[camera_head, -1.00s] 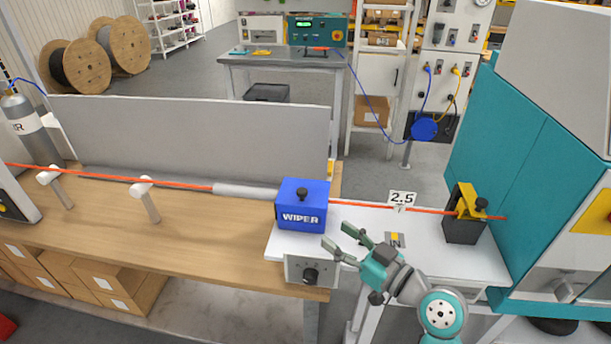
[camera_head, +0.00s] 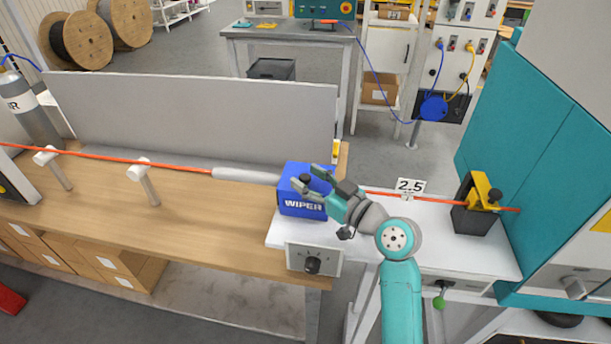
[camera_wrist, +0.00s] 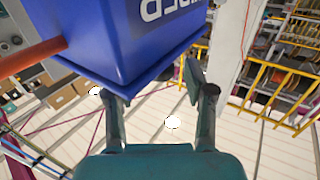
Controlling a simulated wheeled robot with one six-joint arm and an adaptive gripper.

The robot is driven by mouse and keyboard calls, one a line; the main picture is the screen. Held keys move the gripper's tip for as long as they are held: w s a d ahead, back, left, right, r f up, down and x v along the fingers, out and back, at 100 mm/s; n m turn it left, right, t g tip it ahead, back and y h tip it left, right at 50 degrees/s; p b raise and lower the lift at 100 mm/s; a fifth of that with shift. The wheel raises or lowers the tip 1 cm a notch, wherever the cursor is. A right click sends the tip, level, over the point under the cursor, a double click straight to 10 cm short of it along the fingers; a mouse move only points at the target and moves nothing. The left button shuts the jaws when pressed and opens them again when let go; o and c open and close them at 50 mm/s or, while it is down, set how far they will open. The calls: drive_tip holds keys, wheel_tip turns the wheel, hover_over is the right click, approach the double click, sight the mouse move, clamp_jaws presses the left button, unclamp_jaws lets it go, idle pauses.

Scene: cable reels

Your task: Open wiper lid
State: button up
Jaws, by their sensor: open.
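The wiper (camera_head: 299,207) is a blue box with white lettering on the white bench end. Its lid looks closed, with a dark knob (camera_head: 305,179) on top. My gripper (camera_head: 309,179) is open at the lid's top, its fingers on either side of the knob in the head view. I cannot tell whether they touch it. In the wrist view the blue wiper (camera_wrist: 125,40) fills the upper part, with two separate fingers of my gripper (camera_wrist: 158,92) below it; the knob is not seen there.
An orange cable (camera_head: 90,156) runs through the wiper along the bench. A grey panel (camera_head: 190,115) stands behind the bench.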

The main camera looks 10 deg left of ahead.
drive_tip(key=shift+w+a, duration=0.35)
drive_tip(key=shift+a, duration=0.2)
clamp_jaws()
